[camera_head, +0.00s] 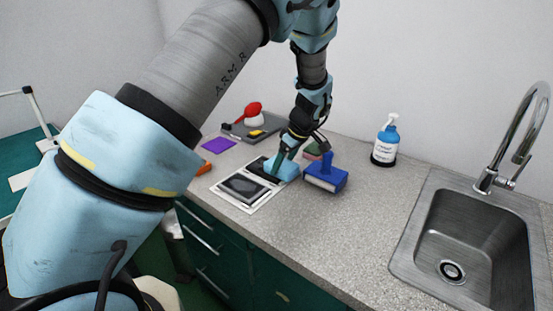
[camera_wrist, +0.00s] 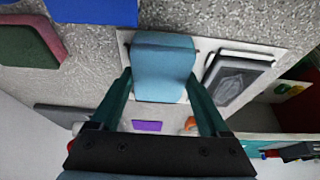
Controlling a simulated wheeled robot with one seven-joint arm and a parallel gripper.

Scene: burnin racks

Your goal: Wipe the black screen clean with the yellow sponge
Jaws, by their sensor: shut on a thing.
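A black screen (camera_head: 243,187) with a grey smudge lies on a white mat (camera_head: 222,197) on the counter. It also shows at the right in the wrist view (camera_wrist: 232,80). My gripper (camera_head: 281,163) is shut on a light blue block, perhaps a sponge (camera_wrist: 165,55), which shows between the fingers in the wrist view (camera_wrist: 162,80). The block is over or on another dark flat thing (camera_head: 258,168), beside the smudged screen; contact cannot be told. No clearly yellow sponge shows; the held block looks light blue.
A dark blue block with a handle (camera_head: 326,178) and a green and red block (camera_head: 312,152) stand close right of my gripper. A soap bottle (camera_head: 386,142) and a sink (camera_head: 470,240) are farther right. A grey tray (camera_head: 243,133), purple sheet (camera_head: 218,145) and orange thing (camera_head: 204,168) lie left.

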